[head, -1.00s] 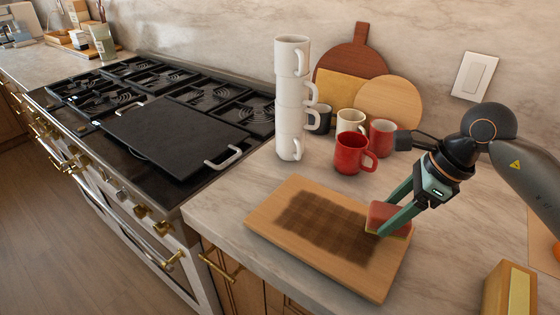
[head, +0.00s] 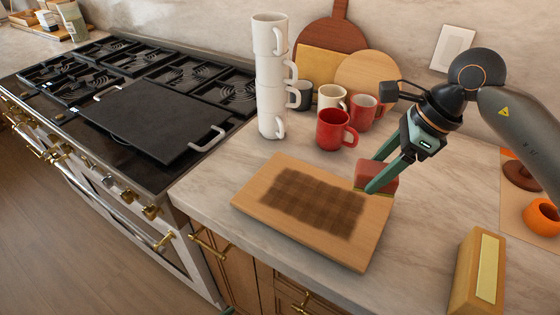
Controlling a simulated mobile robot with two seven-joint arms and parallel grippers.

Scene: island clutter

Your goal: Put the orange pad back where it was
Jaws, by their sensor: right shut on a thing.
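The orange pad (head: 380,175) is a small reddish-orange block with a thin yellowish lower edge. My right gripper (head: 371,184) is shut on it, with its green fingers covering part of its near side. The pad is at the far right edge of the wooden board (head: 310,243). I cannot tell whether it touches the board or hangs just above it. The board lies on the marble counter and has a dark brown checked patch (head: 315,203) across its middle. A small teal sliver at the bottom edge may be my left gripper (head: 228,310); its fingers cannot be made out.
A tall stack of white mugs (head: 270,80) stands behind the board, beside a red mug (head: 336,130) and other mugs. A wooden block with a yellow face (head: 480,270) is at the lower right. An orange ring-shaped thing (head: 541,216) lies farther right. The stove (head: 150,120) is left.

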